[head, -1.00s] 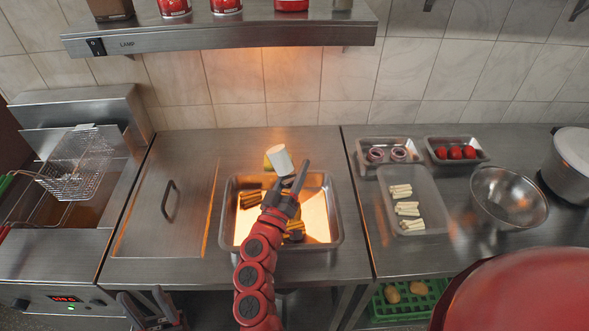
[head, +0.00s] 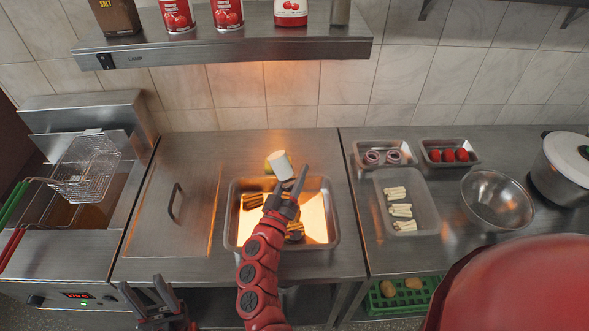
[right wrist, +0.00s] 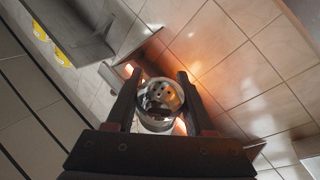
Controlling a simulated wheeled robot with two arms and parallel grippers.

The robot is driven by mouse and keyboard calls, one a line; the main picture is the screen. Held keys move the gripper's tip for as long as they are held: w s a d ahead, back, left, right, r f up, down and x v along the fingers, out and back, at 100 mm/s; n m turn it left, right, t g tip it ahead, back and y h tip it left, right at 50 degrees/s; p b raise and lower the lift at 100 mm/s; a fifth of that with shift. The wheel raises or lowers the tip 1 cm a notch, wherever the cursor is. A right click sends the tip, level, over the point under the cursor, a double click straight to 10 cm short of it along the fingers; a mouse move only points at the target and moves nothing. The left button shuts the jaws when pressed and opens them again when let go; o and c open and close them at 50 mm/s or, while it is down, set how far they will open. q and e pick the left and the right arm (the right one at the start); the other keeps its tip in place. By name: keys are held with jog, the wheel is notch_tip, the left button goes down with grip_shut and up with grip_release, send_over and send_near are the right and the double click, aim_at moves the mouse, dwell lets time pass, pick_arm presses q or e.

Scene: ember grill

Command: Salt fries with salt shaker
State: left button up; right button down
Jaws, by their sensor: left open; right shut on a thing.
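The white salt shaker (head: 279,165) is held tilted in my right gripper (head: 288,187), above the back part of a metal tray (head: 333,235). In the right wrist view its shiny cap with holes (right wrist: 160,99) shows between the two fingers (right wrist: 158,90). Golden-brown fries (head: 252,201) lie in bundles in the tray under warm light. My right arm and gripper hide part of the tray's middle. My left gripper (head: 152,297) is open and empty at the lower left, in front of the counter.
A fryer with a wire basket (head: 86,170) stands at the left. A lamp shelf (head: 220,50) with cans and a salt box (head: 115,16) hangs above the tray. Ingredient trays, a steel bowl (head: 497,200) and a pot (head: 563,170) stand at the right.

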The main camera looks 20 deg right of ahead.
jog(key=shift+w+f, duration=0.1)
jog(key=shift+f, duration=0.45)
jog(key=shift+p, duration=0.95)
jog(key=shift+r, duration=0.1)
notch_tip(320, 180, up, 3)
jog(key=p, duration=0.3)
